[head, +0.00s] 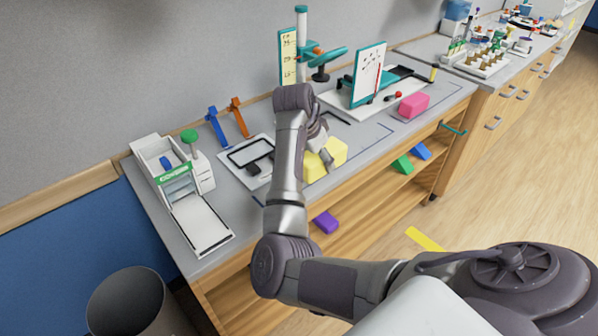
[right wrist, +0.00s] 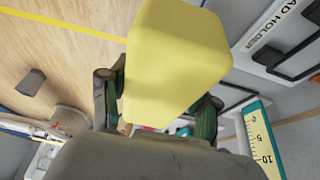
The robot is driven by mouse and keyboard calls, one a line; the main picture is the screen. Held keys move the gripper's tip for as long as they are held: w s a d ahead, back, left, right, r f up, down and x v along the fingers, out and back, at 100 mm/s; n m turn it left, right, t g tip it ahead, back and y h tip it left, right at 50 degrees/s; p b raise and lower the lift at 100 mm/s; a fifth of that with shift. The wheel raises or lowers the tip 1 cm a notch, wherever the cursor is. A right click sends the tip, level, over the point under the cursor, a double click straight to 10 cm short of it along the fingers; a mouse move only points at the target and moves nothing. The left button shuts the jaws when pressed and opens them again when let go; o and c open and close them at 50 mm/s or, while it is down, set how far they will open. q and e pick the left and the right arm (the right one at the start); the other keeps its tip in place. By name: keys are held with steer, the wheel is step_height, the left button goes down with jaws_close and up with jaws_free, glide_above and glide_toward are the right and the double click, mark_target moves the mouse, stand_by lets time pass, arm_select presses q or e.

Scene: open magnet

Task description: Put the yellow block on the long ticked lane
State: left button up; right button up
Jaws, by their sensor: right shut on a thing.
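The yellow block (head: 340,149) is held near the bench's front edge by my right gripper (head: 322,152), partly hidden behind my fingers. In the right wrist view the yellow block (right wrist: 178,60) fills the upper middle, with a finger on each side. I cannot tell whether it touches the bench. A thin dark outline (head: 385,134) is drawn on the grey bench top behind and right of the block; its ticks are too small to make out, so I cannot say it is the long ticked lane. My left gripper is not in view.
A pink block (head: 413,105) lies on the bench at the right. Purple (head: 326,222), green (head: 402,163) and blue (head: 422,151) blocks are lower, at the shelves. A framed holder (head: 250,152) and a white device (head: 200,222) stand left. A yellow scale (head: 288,57) stands behind.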

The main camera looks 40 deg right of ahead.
steer(key=w+a+f, duration=0.1)
steer(key=w, duration=0.1)
steer(key=w+a+f+p, duration=0.1)
steer(key=w+a+f, duration=0.2)
steer(key=w, duration=0.1)
steer(key=shift+w+a+f, duration=0.3)
steer(key=shift+w, duration=0.1)
steer(key=shift+w+a+f, duration=0.1)
steer(key=shift+w+f, duration=0.05)
steer(key=shift+f, duration=0.05)
step_height(320, 180, down, 3)
steer(key=shift+f+p, duration=0.1)
steer(key=shift+p, duration=0.7)
steer(key=shift+f, duration=0.45)
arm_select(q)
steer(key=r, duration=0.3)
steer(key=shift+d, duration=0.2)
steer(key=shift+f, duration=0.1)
arm_select(e)
steer(key=shift+f, duration=0.1)
steer(key=o, duration=1)
steer(key=shift+c, duration=0.2)
